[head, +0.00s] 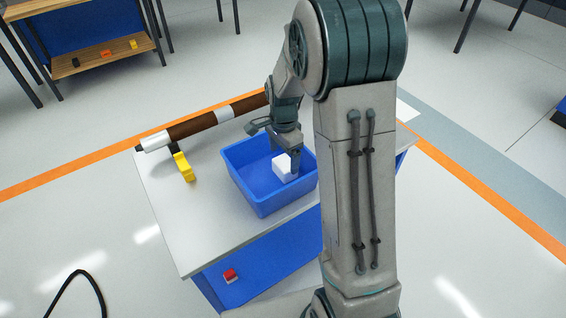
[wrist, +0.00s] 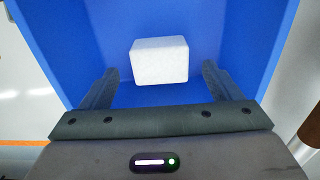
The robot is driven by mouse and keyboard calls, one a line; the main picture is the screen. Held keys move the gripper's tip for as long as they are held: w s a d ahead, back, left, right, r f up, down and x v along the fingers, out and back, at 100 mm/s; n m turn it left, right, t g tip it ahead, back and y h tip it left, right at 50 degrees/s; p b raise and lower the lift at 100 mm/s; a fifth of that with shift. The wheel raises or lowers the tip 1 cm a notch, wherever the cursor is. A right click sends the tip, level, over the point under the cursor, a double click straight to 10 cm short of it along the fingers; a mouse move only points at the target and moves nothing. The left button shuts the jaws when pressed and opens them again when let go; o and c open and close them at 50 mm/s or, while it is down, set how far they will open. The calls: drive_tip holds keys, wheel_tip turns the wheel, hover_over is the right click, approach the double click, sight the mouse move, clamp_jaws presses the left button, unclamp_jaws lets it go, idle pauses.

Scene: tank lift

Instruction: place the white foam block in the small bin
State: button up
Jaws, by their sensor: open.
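The white foam block (head: 282,167) is inside the blue bin (head: 252,196) on the table. In the wrist view the block (wrist: 160,60) shows whole against the bin's blue inside (wrist: 60,45), just beyond the fingertips. My gripper (head: 290,165) reaches down into the bin at the block. In the wrist view my gripper (wrist: 160,82) is open, with one finger to each side of the block and a gap on both sides. The block's underside is hidden, so I cannot tell whether it rests fully on the bin floor.
A brown and white cylinder (head: 195,126) lies along the table's far side, with a yellow bracket (head: 183,166) beside it. A red button (head: 230,275) is on the table's blue front. A wooden shelf (head: 105,55) stands behind.

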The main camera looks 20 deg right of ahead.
sight(284, 163)
wheel_tip(284, 163, up, 7)
drive_tip(key=s+r+n+t, duration=0.1)
drive_tip(key=s+r+n, duration=0.2)
drive_tip(key=s+n, duration=0.4)
drive_tip(key=s+a+r+n+t, duration=0.1)
drive_tip(key=s+r+n, duration=0.2)
drive_tip(key=s+n, duration=0.4)
drive_tip(key=s, duration=0.7)
drive_tip(key=shift+a+r+t, duration=0.15)
drive_tip(key=shift+a+t, duration=0.1)
drive_tip(key=shift+t, duration=0.05)
